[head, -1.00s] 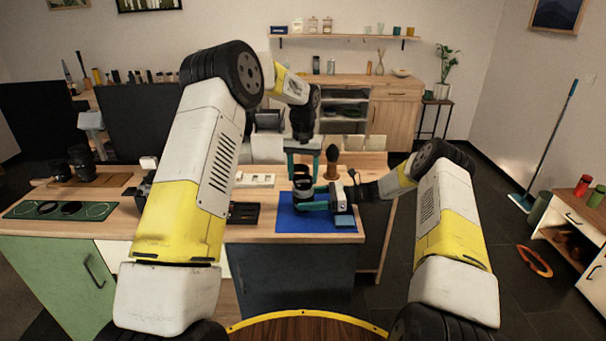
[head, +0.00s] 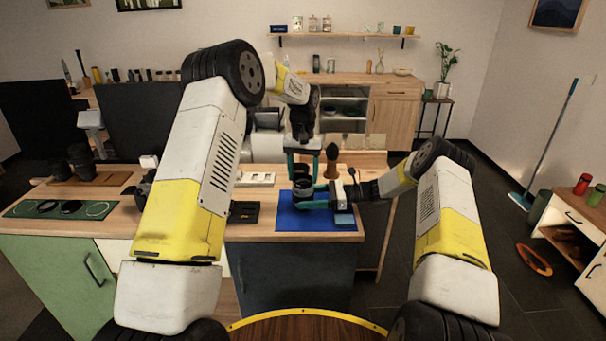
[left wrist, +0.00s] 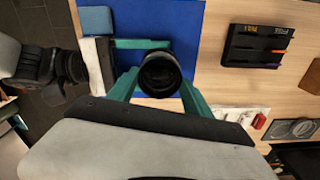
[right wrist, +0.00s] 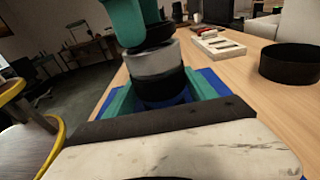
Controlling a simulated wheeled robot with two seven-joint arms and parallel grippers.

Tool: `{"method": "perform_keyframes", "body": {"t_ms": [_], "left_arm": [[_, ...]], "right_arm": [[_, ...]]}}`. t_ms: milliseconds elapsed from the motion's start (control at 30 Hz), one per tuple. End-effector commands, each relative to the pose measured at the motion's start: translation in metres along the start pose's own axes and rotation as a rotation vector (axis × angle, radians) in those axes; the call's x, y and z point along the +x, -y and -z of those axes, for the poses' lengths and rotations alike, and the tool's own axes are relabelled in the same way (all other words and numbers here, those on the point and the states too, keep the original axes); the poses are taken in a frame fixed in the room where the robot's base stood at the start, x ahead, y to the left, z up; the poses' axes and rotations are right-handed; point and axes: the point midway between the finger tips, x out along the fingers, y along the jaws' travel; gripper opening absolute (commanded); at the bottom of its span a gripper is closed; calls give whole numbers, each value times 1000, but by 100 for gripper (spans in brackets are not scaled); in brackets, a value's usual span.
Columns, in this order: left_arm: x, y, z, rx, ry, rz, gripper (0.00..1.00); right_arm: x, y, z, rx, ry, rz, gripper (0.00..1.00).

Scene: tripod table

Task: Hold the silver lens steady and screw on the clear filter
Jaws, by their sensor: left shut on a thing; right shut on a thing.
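The silver lens (right wrist: 153,62) stands upright on the blue mat (head: 330,222), with a silver band and a black lower part. My right gripper (head: 313,192) is shut around it low, from the right side; its teal fingers (right wrist: 122,102) flank the black part. My left gripper (head: 303,168) points down from above and is shut on the clear filter (left wrist: 160,75), a dark-rimmed ring at the lens's top. In the right wrist view the filter's dark rim (right wrist: 152,40) sits at or just above the silver band. Whether its thread has caught is not visible.
A small blue block (head: 344,219) lies on the mat near my right gripper. A black tray (left wrist: 257,45) and a white tray (head: 256,179) lie to the left. A black ring (right wrist: 290,63) stands on the table. A green mat (head: 62,209) with rings lies far left.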

Motion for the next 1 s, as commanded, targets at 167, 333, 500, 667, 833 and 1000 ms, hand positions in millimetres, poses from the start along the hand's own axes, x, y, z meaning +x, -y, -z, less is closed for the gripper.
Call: {"method": "perform_keyframes", "body": {"t_ms": [167,333,500,667,833,1000], "left_arm": [[0,0,0,0,0,0,13],[2,0,0,0,0,0,13],[4,0,0,0,1,0,13],[6,0,0,0,1,0,13],[8,0,0,0,1,0,13],[10,0,0,0,0,0,13]], "right_arm": [[0,0,0,1,-1,0,42],[0,0,0,1,-1,0,42],[0,0,0,1,-1,0,42],[0,0,0,1,-1,0,42],[0,0,0,0,-1,0,42],[0,0,0,0,-1,0,42]]}}
